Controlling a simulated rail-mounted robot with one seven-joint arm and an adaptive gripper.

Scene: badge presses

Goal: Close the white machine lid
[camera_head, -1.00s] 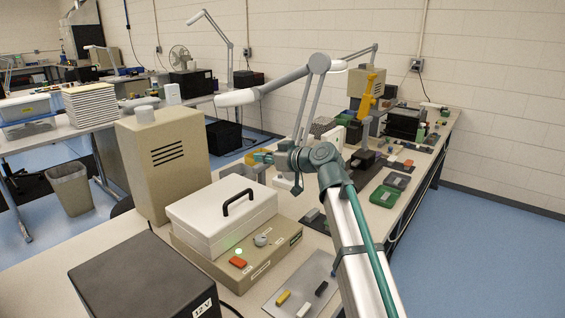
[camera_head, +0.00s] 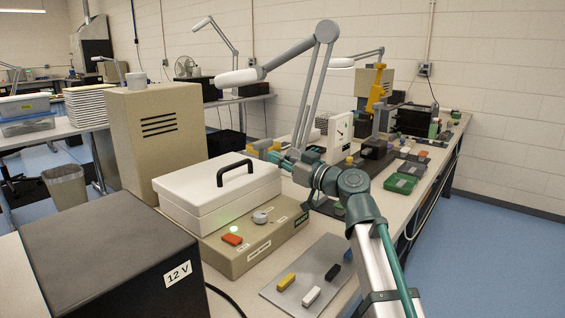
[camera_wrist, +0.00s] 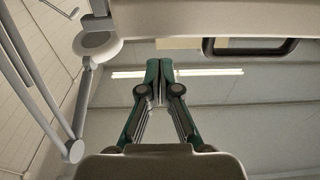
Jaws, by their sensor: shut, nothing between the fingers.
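The white machine lid (camera_head: 220,188) lies level on its beige base (camera_head: 245,243) in the head view, with a black handle (camera_head: 234,173) on top. It looks down on the base. I cannot tell whether a small gap is left at the seam. My gripper (camera_wrist: 159,78) has its teal fingers together and empty in the wrist view. In the head view my gripper reaches in beyond the right rear corner of the lid, and its tips are hard to make out. Part of the lid (camera_wrist: 232,20) and its handle show at the upper right of the wrist view.
The base carries a lit green lamp (camera_head: 234,228), a red switch (camera_head: 232,239) and a grey knob (camera_head: 260,217). A black 12 V box (camera_head: 110,270) stands in front left, a tall beige box (camera_head: 160,135) behind. A grey tray (camera_head: 335,255) with small blocks lies right. A lamp arm (camera_head: 305,90) overhangs.

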